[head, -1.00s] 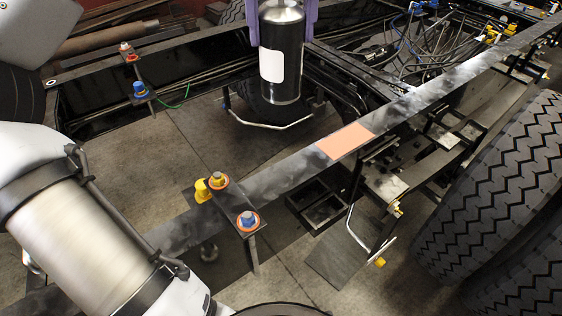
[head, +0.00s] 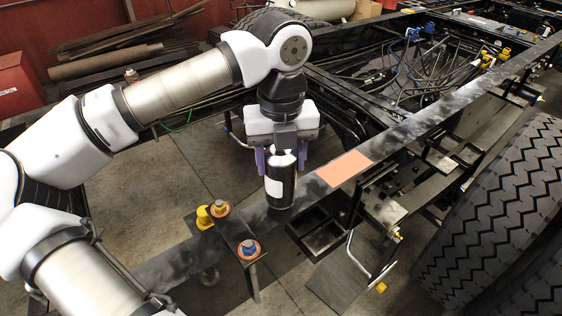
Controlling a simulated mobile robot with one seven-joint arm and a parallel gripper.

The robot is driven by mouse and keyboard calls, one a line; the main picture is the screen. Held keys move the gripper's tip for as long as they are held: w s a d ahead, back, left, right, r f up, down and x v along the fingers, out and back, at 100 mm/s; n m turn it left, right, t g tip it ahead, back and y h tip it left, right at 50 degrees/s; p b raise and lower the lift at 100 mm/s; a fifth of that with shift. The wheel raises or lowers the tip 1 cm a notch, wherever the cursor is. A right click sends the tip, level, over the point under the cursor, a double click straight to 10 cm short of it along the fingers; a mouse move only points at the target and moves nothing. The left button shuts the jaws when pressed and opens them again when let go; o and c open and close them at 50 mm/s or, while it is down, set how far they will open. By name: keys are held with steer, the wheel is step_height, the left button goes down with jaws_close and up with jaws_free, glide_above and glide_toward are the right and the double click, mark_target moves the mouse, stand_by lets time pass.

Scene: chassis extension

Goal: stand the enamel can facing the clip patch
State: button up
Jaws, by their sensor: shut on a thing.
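The enamel can (head: 284,186) is a black cylinder with a silvery top. A white label (head: 273,187) shows on its left side, facing the camera and slightly left. My gripper (head: 281,162) has purple fingers, one on each side of the can's upper part, and is shut on it. The can is upright, with its base over the dark frame rail (head: 405,130). I cannot tell whether the base touches the rail. An orange patch (head: 344,168), seemingly the clip patch, lies flat on the rail to the right of the can, apart from it.
A bracket with bolts and a yellow fitting (head: 203,217) crosses the rail left of the can. Large tyres (head: 490,215) stand at the right. Hoses and cables (head: 425,75) fill the frame behind. Bare rail lies between can and patch.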

steer(key=shift+f, duration=0.85)
steer(key=shift+f, duration=0.1)
steer(key=shift+f, duration=0.15)
steer(key=o, duration=1.3)
steer(key=shift+r, duration=0.2)
steer(key=shift+r, duration=0.2)
step_height(320, 180, up, 12)
steer(key=b, duration=0.2)
steer(key=shift+f+b, duration=0.15)
steer(key=shift+b, duration=0.15)
